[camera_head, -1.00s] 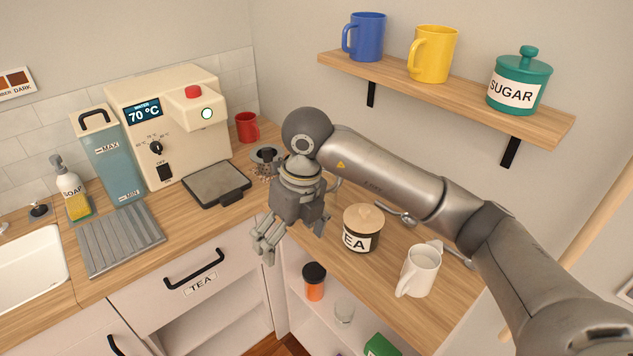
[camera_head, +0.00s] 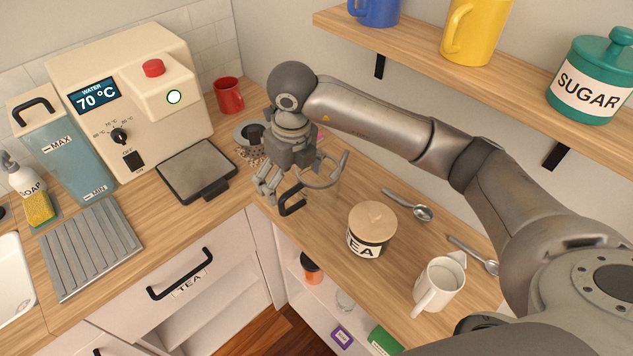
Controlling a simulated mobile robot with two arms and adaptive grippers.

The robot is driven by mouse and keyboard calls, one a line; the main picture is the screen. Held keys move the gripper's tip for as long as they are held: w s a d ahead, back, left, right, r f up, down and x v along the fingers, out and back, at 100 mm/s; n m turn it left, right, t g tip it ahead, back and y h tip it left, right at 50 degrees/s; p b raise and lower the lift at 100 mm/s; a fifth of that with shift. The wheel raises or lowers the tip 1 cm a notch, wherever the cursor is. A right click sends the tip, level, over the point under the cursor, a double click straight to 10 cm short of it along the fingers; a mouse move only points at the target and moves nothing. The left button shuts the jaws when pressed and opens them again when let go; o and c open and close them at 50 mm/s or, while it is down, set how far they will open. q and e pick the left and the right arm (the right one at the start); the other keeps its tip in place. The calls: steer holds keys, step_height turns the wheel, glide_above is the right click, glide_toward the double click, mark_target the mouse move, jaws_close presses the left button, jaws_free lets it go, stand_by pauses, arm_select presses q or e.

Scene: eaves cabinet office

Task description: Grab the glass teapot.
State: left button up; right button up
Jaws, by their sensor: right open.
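The glass teapot (camera_head: 322,181) is clear and hard to make out. It stands on the wooden counter in the corner, with a black handle (camera_head: 291,206) on its near left side. My right gripper (camera_head: 303,178) is open at the teapot, with fingers to its left and its upper right. The hand hides part of the teapot, and I cannot tell whether the fingers touch it. My left gripper is not in view.
A red mug (camera_head: 228,95) and the water machine (camera_head: 130,95) are to the left. A shelf (camera_head: 470,75) hangs above.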

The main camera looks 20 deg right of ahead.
mark_target(292, 190)
steer(key=shift+w+d+f, duration=0.1)
steer(key=shift+w+f, duration=0.05)
steer(key=shift+f, duration=0.25)
steer(key=shift+w+d+f+p, duration=0.1)
steer(key=shift+w+f+p, duration=0.1)
steer(key=shift+f+p, duration=0.1)
step_height(292, 190, down, 4)
steer(key=shift+w+f+p, duration=0.1)
steer(key=shift+p, duration=0.95)
steer(key=shift+w+f, duration=0.1)
steer(key=shift+f, duration=0.1)
steer(key=shift+c, duration=0.5)
steer(key=c, duration=1.2)
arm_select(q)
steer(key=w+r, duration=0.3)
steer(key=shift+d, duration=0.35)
arm_select(e)
steer(key=shift+c, duration=0.9)
